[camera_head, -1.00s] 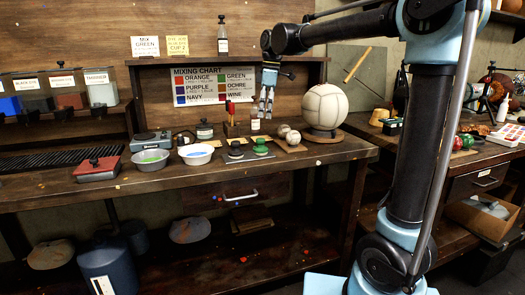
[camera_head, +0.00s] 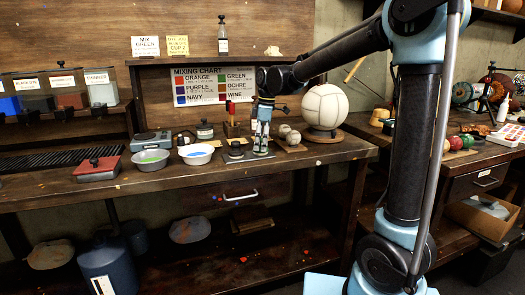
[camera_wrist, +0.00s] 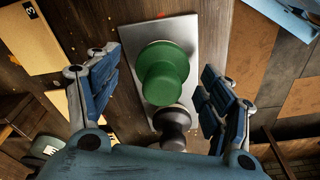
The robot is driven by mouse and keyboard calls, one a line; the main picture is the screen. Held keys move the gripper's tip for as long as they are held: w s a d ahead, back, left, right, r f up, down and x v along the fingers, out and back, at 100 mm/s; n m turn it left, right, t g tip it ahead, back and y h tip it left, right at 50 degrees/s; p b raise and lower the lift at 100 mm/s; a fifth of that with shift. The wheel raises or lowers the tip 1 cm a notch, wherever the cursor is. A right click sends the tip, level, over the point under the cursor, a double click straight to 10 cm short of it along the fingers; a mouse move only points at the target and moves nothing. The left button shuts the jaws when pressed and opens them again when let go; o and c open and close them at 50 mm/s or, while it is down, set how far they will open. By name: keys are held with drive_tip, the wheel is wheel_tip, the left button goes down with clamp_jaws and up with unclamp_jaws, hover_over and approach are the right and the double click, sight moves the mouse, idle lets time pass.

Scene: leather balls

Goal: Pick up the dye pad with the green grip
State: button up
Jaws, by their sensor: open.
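The dye pad with the green grip (camera_wrist: 165,73) is centred between my gripper's open fingers in the wrist view, on a light metal plate (camera_wrist: 200,40). A second pad with a dark grip (camera_wrist: 173,125) sits beside it, nearer my gripper's palm. My gripper (camera_wrist: 150,95) is open and empty, with one blue finger on either side of the green grip. In the head view my gripper (camera_head: 261,147) is lowered over the plate and hides the green-grip pad.
White and grey bowls (camera_head: 196,154) stand left of the plate.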

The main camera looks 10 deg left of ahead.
drive_tip(key=shift+a+f, duration=0.1)
drive_tip(key=shift+f, duration=0.6)
drive_tip(key=shift+c, duration=0.4)
drive_tip(key=c, duration=1.1)
drive_tip(key=shift+r, duration=0.1)
wheel_tip(320, 180, up, 10)
drive_tip(key=shift+f, duration=0.1)
